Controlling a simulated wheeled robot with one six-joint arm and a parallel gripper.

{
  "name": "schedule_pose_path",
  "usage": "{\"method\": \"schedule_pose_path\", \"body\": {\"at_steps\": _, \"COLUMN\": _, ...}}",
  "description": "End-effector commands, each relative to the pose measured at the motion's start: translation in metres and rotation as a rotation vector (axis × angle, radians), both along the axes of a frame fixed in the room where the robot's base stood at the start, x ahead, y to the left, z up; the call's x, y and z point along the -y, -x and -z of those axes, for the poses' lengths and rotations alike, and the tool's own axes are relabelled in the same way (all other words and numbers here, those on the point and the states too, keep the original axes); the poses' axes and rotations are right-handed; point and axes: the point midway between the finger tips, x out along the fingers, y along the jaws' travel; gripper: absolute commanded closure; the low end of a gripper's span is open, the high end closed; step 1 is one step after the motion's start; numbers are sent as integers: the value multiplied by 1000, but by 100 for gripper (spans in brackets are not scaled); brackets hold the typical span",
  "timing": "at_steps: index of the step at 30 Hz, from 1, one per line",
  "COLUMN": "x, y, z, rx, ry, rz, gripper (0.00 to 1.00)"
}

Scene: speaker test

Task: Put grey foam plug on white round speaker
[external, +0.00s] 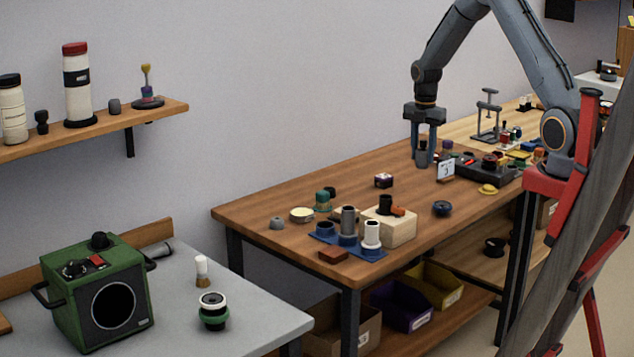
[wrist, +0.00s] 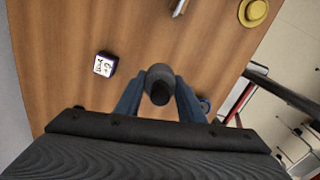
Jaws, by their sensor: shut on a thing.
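My gripper (external: 424,158) points down above the far part of the wooden table, shut on a grey plug-like piece. In the wrist view my gripper (wrist: 160,95) has the grey plug (wrist: 160,76) between its fingers, with a darker round end showing. The fingers hide part of it in the external view. I cannot tell for sure which thing is the white round speaker. A round piece with a white rim, black top and green band (external: 212,311) stands on the grey table at the front. A flat cream disc (external: 302,214) lies near the wooden table's left end.
A blue tray (external: 372,254) holds upright cylinders beside a pale wooden block (external: 398,232). A small purple box (external: 383,180), a dark round knob (external: 442,208) and a yellow piece (external: 487,189) lie nearby. A numbered card (external: 446,171) stands close to my gripper.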

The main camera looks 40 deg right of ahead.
Motion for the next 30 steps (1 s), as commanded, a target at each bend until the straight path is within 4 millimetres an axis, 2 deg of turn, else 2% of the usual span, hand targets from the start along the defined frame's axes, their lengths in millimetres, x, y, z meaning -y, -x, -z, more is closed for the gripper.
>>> {"method": "schedule_pose_path", "body": {"at_steps": 4, "x": 0, "y": 0, "z": -11, "rx": 1, "ry": 0, "rz": 0, "gripper": 86}}
{"method": "schedule_pose_path", "body": {"at_steps": 11, "x": -1, "y": -1, "z": -14, "rx": -1, "ry": 0, "rz": -4, "gripper": 86}}
{"method": "schedule_pose_path", "body": {"at_steps": 14, "x": -11, "y": -11, "z": -14, "rx": 1, "ry": 0, "rz": -27, "gripper": 86}}
{"method": "schedule_pose_path", "body": {"at_steps": 16, "x": -24, "y": -25, "z": -13, "rx": 1, "ry": 1, "rz": -60, "gripper": 86}}
{"method": "schedule_pose_path", "body": {"at_steps": 20, "x": -65, "y": -60, "z": -12, "rx": 1, "ry": 0, "rz": -158, "gripper": 86}}
{"method": "schedule_pose_path", "body": {"at_steps": 24, "x": -123, "y": -99, "z": -14, "rx": 1, "ry": 0, "rz": -281, "gripper": 86}}
{"method": "schedule_pose_path", "body": {"at_steps": 26, "x": -149, "y": -113, "z": -15, "rx": 2, "ry": 0, "rz": -333, "gripper": 86}}
{"method": "schedule_pose_path", "body": {"at_steps": 30, "x": -213, "y": -140, "z": -17, "rx": 1, "ry": 0, "rz": -452, "gripper": 86}}
